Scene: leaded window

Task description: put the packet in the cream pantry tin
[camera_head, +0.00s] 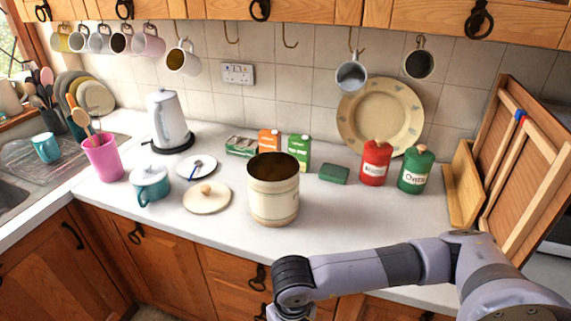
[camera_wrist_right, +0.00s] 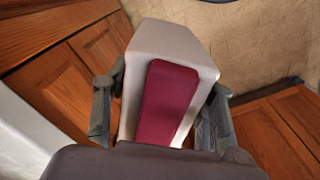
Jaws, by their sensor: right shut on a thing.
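The cream pantry tin (camera_head: 273,202) stands upright and open on the white worktop, its dark inside showing. A round cream lid with a wooden knob (camera_head: 207,197) lies on the worktop to its left. In the right wrist view my right gripper (camera_wrist_right: 160,112) is shut on a white packet with a dark pink panel (camera_wrist_right: 168,105), one finger on each side. In the head view my right arm reaches in from the right, in front of the worktop, and the gripper and packet are out of sight. My left gripper is in neither view.
Orange (camera_head: 269,142) and green cartons (camera_head: 299,151) stand behind the tin, with a green box (camera_head: 334,173) to their right. A red canister (camera_head: 375,163) and a green canister (camera_head: 415,170) stand farther right. A teal lidded pot (camera_head: 151,186) is at left.

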